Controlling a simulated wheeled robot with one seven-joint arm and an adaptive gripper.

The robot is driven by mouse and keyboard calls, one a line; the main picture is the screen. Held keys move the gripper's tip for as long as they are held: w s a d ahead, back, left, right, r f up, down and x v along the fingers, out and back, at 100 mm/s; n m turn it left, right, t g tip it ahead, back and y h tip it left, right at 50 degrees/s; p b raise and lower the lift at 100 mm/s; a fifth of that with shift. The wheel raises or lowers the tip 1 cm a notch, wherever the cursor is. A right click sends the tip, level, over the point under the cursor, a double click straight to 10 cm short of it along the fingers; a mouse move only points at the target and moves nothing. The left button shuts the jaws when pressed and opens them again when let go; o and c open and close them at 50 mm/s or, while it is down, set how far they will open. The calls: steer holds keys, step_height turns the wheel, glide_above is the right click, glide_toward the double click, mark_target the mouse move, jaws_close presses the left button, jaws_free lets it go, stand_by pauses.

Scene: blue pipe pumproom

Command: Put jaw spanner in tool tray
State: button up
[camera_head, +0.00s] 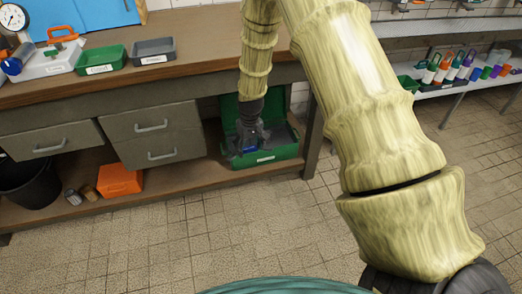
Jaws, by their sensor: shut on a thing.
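My gripper (250,148) points down into the open green box on the lower shelf under the workbench. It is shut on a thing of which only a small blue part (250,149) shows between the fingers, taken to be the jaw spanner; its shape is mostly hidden. The green box (265,158) has a pale label on its front, a raised lid behind and a grey inside. A green tray (103,60) and a dark grey tray (153,50), both labelled, stand on the bench top. I cannot read which is the tool tray.
The wooden workbench (200,48) has grey drawers (152,136) left of the box. An orange box (120,181) and a black bin (28,183) are below. A bench leg (313,130) stands close to the green box's right. The tiled floor in front is clear.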

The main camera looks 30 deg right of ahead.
steer(key=w+d+f+b, duration=0.2)
steer(key=d+f+b, duration=0.8)
steer(key=d+f, duration=0.1)
steer(key=w+d+f+b, duration=0.2)
steer(key=d+f+b, duration=0.7)
steer(key=d+f, duration=0.15)
steer(key=b, duration=0.8)
glide_toward(273, 143)
steer(key=f+b, duration=0.4)
steer(key=f, duration=0.2)
steer(key=shift+a+b, duration=0.2)
steer(key=shift+b, duration=0.2)
steer(key=shift+w+f, duration=0.15)
steer(key=shift+w, duration=0.05)
steer(key=shift+w+d, duration=0.1)
